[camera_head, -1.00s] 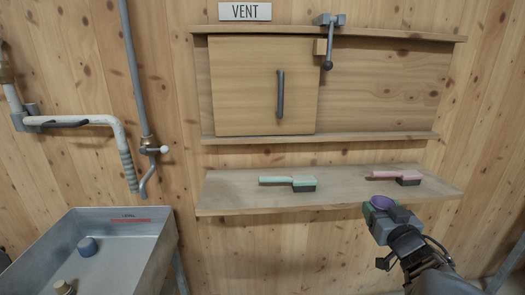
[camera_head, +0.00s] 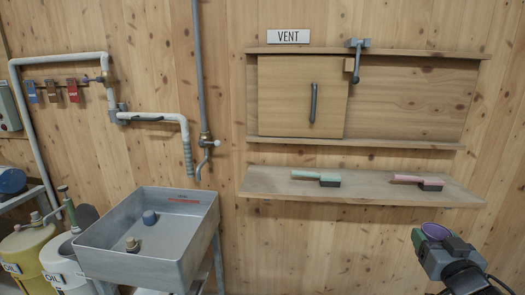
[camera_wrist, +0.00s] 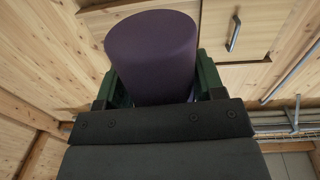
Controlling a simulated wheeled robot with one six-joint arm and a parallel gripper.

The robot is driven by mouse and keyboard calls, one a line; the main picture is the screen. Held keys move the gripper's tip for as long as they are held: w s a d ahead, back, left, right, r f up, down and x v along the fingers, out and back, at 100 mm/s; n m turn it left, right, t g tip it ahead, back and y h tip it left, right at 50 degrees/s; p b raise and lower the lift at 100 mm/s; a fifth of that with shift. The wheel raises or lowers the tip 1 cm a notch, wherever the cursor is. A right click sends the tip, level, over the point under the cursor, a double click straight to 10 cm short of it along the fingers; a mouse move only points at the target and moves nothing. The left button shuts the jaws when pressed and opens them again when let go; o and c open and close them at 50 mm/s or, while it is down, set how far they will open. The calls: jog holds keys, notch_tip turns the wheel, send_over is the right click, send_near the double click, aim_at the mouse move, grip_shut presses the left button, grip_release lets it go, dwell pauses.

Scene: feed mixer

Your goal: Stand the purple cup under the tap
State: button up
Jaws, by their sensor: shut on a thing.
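My gripper (camera_head: 428,240) is at the lower right of the head view, shut on the purple cup (camera_head: 438,229). In the wrist view, the cup (camera_wrist: 152,55) sits between the green fingers (camera_wrist: 160,85) and hides what lies behind it. The tap (camera_head: 206,143), with a small handle and a curved spout, hangs on a vertical pipe at the wall. It is left of the shelf and above the back right part of the grey metal sink (camera_head: 208,235). The cup is far to the right of both, apart from them.
A wall shelf (camera_head: 262,182) with a green brush (camera_head: 316,177) and a pink brush (camera_head: 415,181) juts out. A white pipe (camera_head: 160,117) ends above the sink. Oil drums (camera_head: 33,250) stand left.

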jog(key=shift+w+r, duration=0.3)
jog(key=shift+r, duration=0.55)
jog(key=w+a+f+n+y, duration=0.2)
jog(key=w+a+f+y, duration=0.2)
jog(key=w+a+f, duration=0.65)
jog(key=w+a+f+n+y, duration=0.1)
jog(key=a+f+n+y, duration=0.1)
jog(key=a+f, duration=0.5)
jog(key=w+a+f+n+y, duration=0.15)
jog(key=a+f, duration=0.35)
jog(key=f, duration=0.5)
notch_tip(320, 180, up, 8)
jog(key=s+m+h+p, duration=0.2)
jog(key=m+h+p, duration=0.1)
jog(key=p, duration=1.3)
jog(key=shift+s+a+r+h, duration=0.25)
jog(key=shift+a+h, duration=0.15)
jog(key=shift+h, duration=0.25)
jog(key=shift+m, duration=0.25)
